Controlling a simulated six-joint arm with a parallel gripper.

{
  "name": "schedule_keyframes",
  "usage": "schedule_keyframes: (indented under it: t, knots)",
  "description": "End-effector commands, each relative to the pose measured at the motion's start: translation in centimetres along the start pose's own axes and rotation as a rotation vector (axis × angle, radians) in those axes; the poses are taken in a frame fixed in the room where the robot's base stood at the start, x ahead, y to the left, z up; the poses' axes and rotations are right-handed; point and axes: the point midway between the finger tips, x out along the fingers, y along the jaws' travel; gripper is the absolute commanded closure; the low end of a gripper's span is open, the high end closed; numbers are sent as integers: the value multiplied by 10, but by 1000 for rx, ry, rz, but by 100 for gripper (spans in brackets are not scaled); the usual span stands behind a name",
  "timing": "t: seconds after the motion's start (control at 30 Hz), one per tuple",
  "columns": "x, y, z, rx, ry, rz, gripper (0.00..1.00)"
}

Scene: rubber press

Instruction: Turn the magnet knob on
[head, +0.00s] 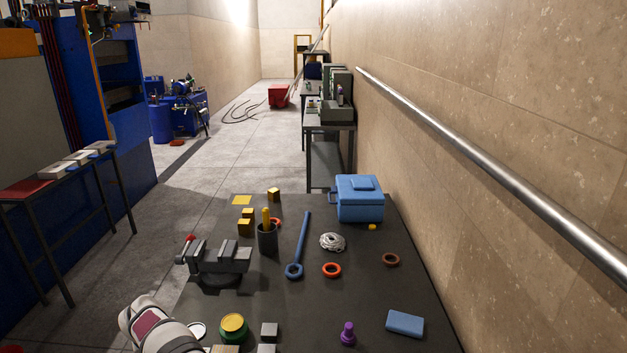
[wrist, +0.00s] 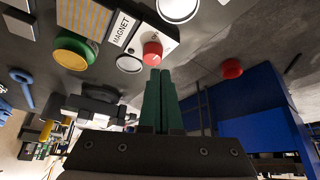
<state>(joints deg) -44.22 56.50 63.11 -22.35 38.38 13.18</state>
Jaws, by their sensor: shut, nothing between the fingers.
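The magnet knob (wrist: 152,52) is a small red knob on a white panel, with a MAGNET label (wrist: 121,29) beside it in the wrist view. My gripper (wrist: 160,72) has two dark green fingers, shut together with nothing between them. The fingertips appear right at the near edge of the knob. I cannot tell whether they touch it. The knob's marking is partly hidden, so its setting is unclear. I cannot make out the knob or my gripper in the head view.
A green and yellow round item (wrist: 75,52) sits near the panel; it also shows in the head view (head: 233,327). Another red round piece (wrist: 231,68) is to the right. The dark table (head: 305,315) holds a vise (head: 219,257), blue wrench (head: 300,245) and blue box (head: 358,202).

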Motion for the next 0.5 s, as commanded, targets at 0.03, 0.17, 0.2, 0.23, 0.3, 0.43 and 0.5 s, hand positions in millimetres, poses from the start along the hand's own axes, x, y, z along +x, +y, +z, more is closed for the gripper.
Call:
schedule_keyframes:
  t: [0.03,0.17,0.2,0.23,0.3,0.43,0.5]
  knots:
    - [-2,0,-1,0,0,0,100]
    - [-2,0,-1,0,-1,0,100]
    - [-2,0,-1,0,-1,0,100]
    - [-2,0,-1,0,-1,0,100]
    - [-3,4,-2,1,-1,1,100]
    - [-9,27,-8,3,0,2,100]
    - [-5,28,-6,-1,-2,1,100]
